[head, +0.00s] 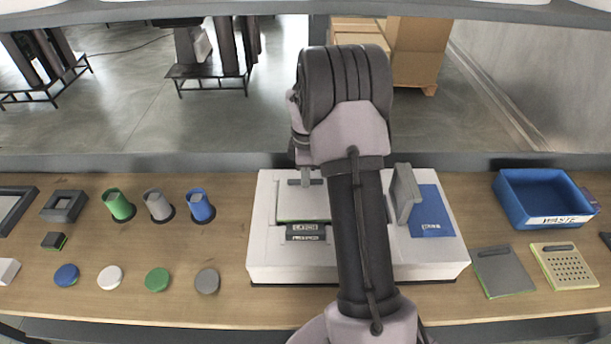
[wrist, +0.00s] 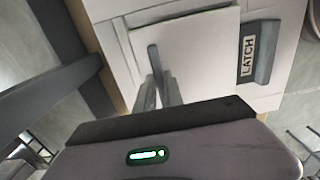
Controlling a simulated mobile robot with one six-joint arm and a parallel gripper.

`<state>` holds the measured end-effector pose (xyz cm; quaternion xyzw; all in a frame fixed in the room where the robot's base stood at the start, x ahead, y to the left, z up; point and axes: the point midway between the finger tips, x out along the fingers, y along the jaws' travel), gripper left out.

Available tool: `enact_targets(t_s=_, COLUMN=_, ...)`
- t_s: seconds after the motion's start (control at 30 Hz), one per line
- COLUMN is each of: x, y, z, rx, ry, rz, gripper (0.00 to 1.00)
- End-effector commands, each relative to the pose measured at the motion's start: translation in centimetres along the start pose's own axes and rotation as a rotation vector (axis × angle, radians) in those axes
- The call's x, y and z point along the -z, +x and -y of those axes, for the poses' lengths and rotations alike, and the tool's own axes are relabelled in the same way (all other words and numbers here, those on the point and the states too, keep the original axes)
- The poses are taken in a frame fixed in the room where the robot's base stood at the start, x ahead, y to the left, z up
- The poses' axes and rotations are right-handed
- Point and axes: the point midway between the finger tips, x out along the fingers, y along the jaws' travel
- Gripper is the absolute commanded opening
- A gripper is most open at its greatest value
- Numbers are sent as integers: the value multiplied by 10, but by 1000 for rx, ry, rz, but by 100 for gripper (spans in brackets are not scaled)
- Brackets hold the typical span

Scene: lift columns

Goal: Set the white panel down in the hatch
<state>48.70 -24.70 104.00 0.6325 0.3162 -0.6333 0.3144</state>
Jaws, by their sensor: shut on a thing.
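The white panel (head: 302,204) is at the left part of the white box (head: 262,245), over the hatch area, with a thin green line along its near edge. It also fills the middle of the wrist view (wrist: 205,62), with a dark bar handle (wrist: 153,58). My gripper (wrist: 163,92) is shut on this handle; in the head view my arm partly covers it. The panel lies about flat and slightly turned against the lines around it in the wrist view. I cannot tell whether it rests in the hatch or hovers just above. The hatch opening is hidden.
A dark latch (head: 306,228) lies just in front of the panel. An upright grey flap (head: 406,194) and a blue plate (head: 431,211) are on the box's right. A grey panel (head: 503,271), a perforated panel (head: 564,266) and a blue waste bin (head: 541,205) stand farther right.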

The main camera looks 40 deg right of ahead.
Motion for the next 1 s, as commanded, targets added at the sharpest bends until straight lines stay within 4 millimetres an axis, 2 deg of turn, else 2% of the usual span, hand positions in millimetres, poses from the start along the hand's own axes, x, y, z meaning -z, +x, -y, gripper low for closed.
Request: enact_targets(t_s=1.0, x=0, y=6, z=0, rx=0, ry=0, rz=0, gripper=0)
